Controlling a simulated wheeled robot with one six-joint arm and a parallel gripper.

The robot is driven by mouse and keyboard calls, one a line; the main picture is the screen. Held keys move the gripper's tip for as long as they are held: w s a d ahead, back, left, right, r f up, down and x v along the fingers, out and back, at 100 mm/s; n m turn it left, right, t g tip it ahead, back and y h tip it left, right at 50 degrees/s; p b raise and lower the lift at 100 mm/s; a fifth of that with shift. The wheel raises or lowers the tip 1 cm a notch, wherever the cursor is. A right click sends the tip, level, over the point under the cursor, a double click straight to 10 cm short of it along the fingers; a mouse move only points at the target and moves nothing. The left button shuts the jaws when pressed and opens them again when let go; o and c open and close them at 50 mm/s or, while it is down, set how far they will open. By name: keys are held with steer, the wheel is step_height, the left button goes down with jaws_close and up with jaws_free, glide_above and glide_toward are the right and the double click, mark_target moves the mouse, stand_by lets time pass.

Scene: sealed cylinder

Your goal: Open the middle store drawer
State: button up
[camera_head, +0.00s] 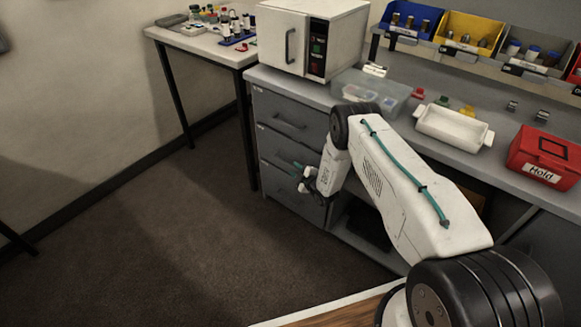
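A grey drawer unit with three stacked drawers stands under the left end of the counter. The middle drawer (272,150) looks shut, flush with the top drawer (285,117) above it and the bottom drawer (283,190) below. My gripper (301,178) is at the right part of the middle drawer's front, low down near the edge with the bottom drawer. My gripper and forearm hide part of the middle drawer's front and handle. The fingertips are small and dark, and I cannot tell whether they touch the handle or how far apart they are.
On the counter stand a white oven-like box (310,38), a clear bin (371,92), a white tray (452,127) and a red box (545,157). A side table (200,42) stands at the left. The floor (180,225) before the drawers is clear.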

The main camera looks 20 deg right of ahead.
steer(key=shift+x, duration=2.25)
jaws_close()
